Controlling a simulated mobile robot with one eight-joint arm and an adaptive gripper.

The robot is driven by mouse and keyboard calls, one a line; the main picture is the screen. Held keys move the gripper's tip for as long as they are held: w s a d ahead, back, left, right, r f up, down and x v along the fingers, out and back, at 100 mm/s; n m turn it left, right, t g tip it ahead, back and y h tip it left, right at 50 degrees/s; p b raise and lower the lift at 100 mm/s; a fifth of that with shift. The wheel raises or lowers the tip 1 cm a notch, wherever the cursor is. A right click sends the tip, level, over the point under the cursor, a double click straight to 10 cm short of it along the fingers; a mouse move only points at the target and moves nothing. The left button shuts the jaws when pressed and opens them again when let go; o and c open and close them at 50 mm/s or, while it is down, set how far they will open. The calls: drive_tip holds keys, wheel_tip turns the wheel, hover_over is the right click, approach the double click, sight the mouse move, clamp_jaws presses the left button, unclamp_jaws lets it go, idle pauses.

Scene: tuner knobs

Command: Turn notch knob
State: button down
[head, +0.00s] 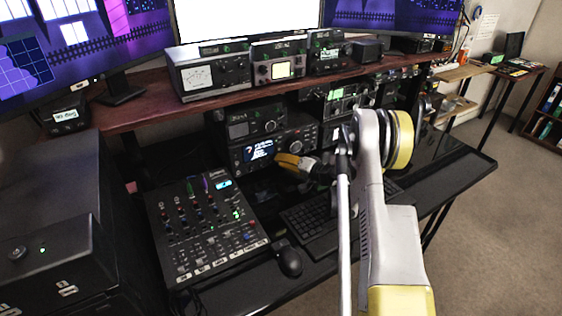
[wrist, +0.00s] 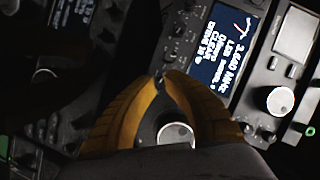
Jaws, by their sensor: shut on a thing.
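The radio (head: 236,155) with a lit blue-and-white display stands under the wooden shelf. Its panel also shows in the wrist view (wrist: 183,59), rotated, with the display (wrist: 222,48) at the upper right. My yellow gripper (head: 279,159) is at the radio's front, just below and right of the display. In the wrist view my gripper's fingertips (wrist: 160,80) close on a very small dark knob on the panel, mostly hidden by them. A larger silver-faced knob (wrist: 175,135) shows between the fingers, behind the tips. I cannot read the small knob's label.
Another silver-faced knob (wrist: 280,100) and several small dark knobs lie around the gripper. A mixer (head: 205,225), a mouse (head: 288,260) and a keyboard (head: 306,215) sit on the desk below. The wooden shelf (head: 150,108) overhangs the radio.

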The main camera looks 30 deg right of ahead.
drive_tip(key=shift+m, duration=0.3)
drive_tip(key=c, duration=1.4)
unclamp_jaws()
drive_tip(key=shift+s, duration=0.1)
drive_tip(key=v, duration=1.2)
drive_tip(key=shift+f, duration=0.1)
